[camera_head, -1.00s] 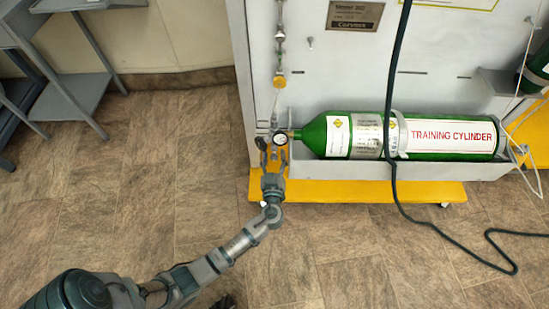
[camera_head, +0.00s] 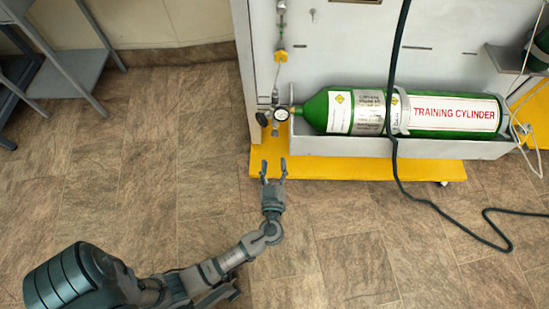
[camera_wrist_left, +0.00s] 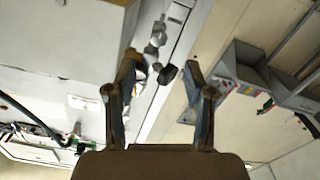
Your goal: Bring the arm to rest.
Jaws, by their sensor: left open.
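My left gripper (camera_head: 273,170) is open and empty in the head view. It is over the front edge of the yellow base, apart from the valve and gauge above it in the picture. The wrist view shows its two fingers (camera_wrist_left: 163,75) spread with nothing between them. The round gauge (camera_head: 281,114) sits at the neck of the green training cylinder (camera_head: 455,113), which lies on its side in a grey tray. A dark knob (camera_head: 262,119) is left of the gauge; it appears beyond the fingertips in the wrist view (camera_wrist_left: 167,74). My right gripper is not in view.
The trainer's yellow base (camera_head: 340,167) juts out at floor level. A black hose (camera_head: 396,170) hangs in front of the cylinder and trails over the floor at right. A grey shelf frame (camera_head: 70,80) stands at upper left. The tiled floor (camera_head: 150,180) at left is clear.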

